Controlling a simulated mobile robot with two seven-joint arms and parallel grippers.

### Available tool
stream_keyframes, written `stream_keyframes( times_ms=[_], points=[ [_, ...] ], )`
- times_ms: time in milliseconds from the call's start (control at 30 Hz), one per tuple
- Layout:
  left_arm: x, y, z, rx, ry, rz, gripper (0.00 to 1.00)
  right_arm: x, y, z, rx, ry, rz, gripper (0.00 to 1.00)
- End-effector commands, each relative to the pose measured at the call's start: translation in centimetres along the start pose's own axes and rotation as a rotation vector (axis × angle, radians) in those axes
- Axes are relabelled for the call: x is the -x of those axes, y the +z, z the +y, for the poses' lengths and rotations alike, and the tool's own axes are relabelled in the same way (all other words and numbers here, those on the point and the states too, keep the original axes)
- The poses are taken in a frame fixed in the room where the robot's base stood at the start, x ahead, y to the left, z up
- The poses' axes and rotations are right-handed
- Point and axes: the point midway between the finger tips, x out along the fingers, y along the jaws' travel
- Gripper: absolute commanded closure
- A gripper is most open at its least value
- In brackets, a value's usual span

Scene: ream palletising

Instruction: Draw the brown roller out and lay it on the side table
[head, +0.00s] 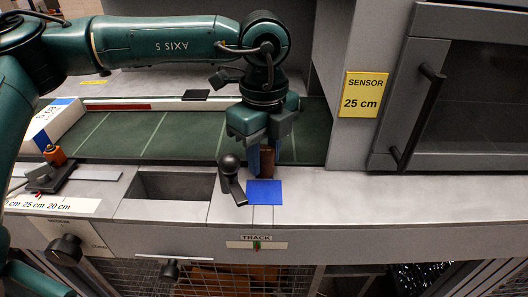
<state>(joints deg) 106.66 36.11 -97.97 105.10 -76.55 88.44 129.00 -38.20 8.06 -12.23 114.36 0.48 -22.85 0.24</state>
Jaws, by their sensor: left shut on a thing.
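The brown roller (267,163) is a short dark brown cylinder, upright at the near edge of the green belt, just behind a blue square (264,191). My left gripper (263,160) points down from above and is shut on the roller. Its fingers hide part of the roller, and I cannot tell whether the roller's lower end is clear of the surface. My right gripper is not in view. I cannot make out a side table for certain.
A black ball-topped lever (231,178) stands close to the left of the roller. A rectangular opening (171,186) lies further left in the grey top. A white ream (55,122) rests at the belt's left. A yellow sensor sign (365,94) and grey cabinet stand at right.

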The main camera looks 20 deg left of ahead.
Motion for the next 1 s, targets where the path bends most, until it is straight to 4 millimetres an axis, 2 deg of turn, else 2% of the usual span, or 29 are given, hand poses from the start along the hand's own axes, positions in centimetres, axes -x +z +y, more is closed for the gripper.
stream_keyframes(
  times_ms=[33, 67, 433, 667, 1000],
  points=[
    [0.0, 0.0, 0.0, 0.000, 0.000, 0.000, 0.93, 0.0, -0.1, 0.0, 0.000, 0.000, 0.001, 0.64],
    [0.0, 0.0, 0.0, 0.000, 0.000, 0.000, 0.70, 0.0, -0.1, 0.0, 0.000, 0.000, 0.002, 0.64],
    [0.0, 0.0, 0.0, 0.000, -0.001, 0.000, 1.00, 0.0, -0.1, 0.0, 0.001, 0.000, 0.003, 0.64],
    [0.2, 0.0, 0.0, 0.000, -0.002, 0.000, 1.00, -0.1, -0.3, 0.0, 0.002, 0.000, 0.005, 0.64],
    [1.6, 0.0, 0.0, 0.000, -0.002, 0.000, 1.00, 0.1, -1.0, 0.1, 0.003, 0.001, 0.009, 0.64]
  ],
)
